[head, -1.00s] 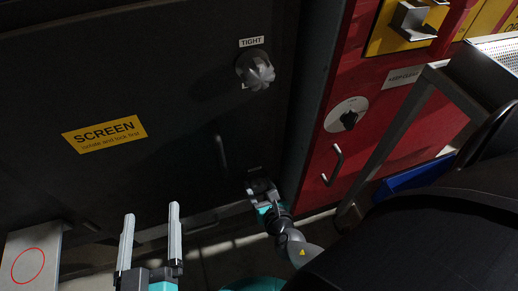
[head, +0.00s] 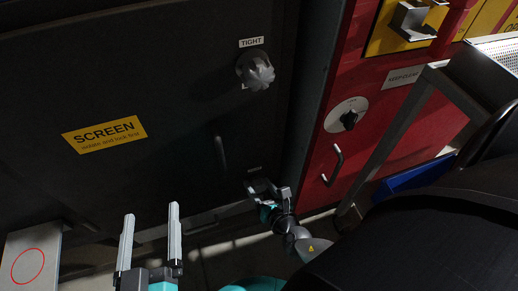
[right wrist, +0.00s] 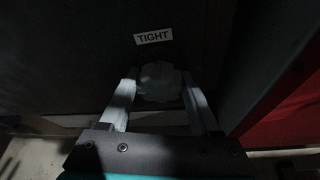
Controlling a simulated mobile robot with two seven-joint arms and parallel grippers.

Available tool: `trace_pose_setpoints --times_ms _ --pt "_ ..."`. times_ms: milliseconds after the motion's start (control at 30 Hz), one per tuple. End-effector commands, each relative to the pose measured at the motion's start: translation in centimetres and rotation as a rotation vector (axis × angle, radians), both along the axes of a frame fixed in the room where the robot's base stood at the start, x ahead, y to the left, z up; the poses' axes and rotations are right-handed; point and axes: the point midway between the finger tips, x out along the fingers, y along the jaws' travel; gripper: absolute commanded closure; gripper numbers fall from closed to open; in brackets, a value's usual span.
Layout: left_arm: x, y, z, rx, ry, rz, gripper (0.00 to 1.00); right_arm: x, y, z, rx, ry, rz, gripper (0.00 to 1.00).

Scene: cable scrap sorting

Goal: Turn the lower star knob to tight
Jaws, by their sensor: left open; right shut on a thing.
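The lower star knob (right wrist: 160,82) is a grey lobed knob on the dark panel, below a white TIGHT label (right wrist: 153,37). My right gripper (right wrist: 160,95) has one finger on each side of it and is shut on it. In the head view my right gripper (head: 266,187) is low on the panel, under a small label (head: 254,168), and the lower knob is hidden or too dark to make out there. My left gripper (head: 152,211) is open and empty at the lower left, apart from the panel.
An upper star knob (head: 256,72) with its own TIGHT label is higher on the panel. A dark handle (head: 220,152) lies between them, to the left. A red cabinet (head: 376,130) with a rotary switch (head: 348,120) and a metal frame (head: 400,130) stand at the right.

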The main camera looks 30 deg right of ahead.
Motion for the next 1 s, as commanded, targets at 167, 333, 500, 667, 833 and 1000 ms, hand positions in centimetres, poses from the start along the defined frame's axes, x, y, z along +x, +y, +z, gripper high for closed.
trace_pose_setpoints --times_ms 167,333,500,667,833,1000 --pt "0.0 0.0 0.03 0.0 -0.001 0.0 0.06 0.02 -0.16 -0.04 0.139 -0.035 0.009 0.92" --pt "0.0 0.0 0.04 0.0 -0.001 0.0 0.06 0.01 -0.21 -0.08 0.285 -0.069 0.008 0.92" --pt "0.0 -0.01 0.05 0.0 -0.001 0.0 0.06 0.03 -0.3 -0.11 0.431 -0.105 0.006 0.92" --pt "0.0 -0.01 0.05 0.0 -0.001 0.0 0.06 0.0 -0.3 -0.17 0.572 -0.139 0.006 0.92" --pt "0.0 -0.01 0.05 0.0 -0.001 0.0 0.06 0.01 -0.34 -0.21 0.725 -0.177 0.006 0.92" --pt "0.0 -0.01 0.04 0.0 -0.001 0.0 0.06 0.0 -0.32 -0.27 0.881 -0.214 0.005 0.92"
